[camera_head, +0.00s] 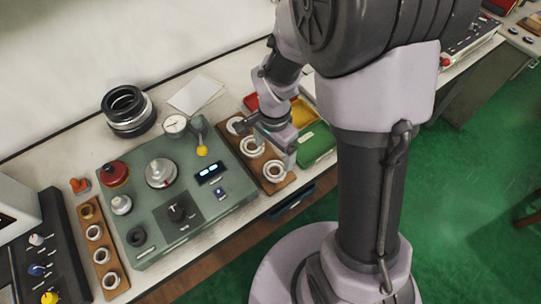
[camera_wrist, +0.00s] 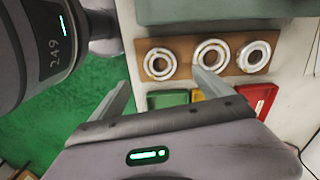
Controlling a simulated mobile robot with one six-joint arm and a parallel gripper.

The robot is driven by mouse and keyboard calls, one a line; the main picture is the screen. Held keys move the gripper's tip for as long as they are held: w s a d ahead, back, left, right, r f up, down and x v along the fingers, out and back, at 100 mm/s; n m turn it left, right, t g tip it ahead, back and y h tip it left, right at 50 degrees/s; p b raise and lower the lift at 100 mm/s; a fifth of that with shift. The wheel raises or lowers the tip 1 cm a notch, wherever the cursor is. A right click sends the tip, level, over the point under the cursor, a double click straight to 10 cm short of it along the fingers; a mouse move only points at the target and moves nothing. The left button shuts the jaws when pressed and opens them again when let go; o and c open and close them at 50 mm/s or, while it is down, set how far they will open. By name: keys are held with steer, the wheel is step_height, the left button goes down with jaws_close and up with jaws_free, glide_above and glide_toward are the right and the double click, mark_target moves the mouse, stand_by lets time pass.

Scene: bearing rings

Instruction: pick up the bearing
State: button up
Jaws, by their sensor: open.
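Three pale bearing rings lie in a row on a brown wooden board (camera_wrist: 186,70) in the wrist view: a left ring (camera_wrist: 147,64), a middle ring (camera_wrist: 212,44) and a right ring (camera_wrist: 247,65). In the head view the same board (camera_head: 286,183) lies right of the green-grey panel, with a near ring (camera_head: 274,180), a middle ring (camera_head: 245,150) and a far ring (camera_head: 232,126) partly hidden by my arm. My gripper (camera_wrist: 161,79) is open and empty, its fingers spread below the board in the picture. The right fingertip overlaps the middle ring's lower edge in the picture; I cannot tell whether they touch.
A control box (camera_head: 200,222) with knobs and a gauge stands left of the board. Red, yellow and green (camera_head: 316,146) bins lie to its right. Another board (camera_head: 88,228) with several rings lies further left. A dark ring stack (camera_head: 128,108) and white paper (camera_head: 196,94) are behind.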

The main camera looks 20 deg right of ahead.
mark_target(274, 173)
steer(key=f+b, duration=0.1)
steer(key=f, duration=0.2)
steer(key=f+b, duration=0.1)
steer(key=f, duration=0.2)
steer(key=f+b, duration=0.2)
steer(key=f, duration=0.2)
steer(key=shift+w+d, duration=0.1)
steer(key=shift+d, duration=0.15)
steer(key=shift+r, duration=0.2)
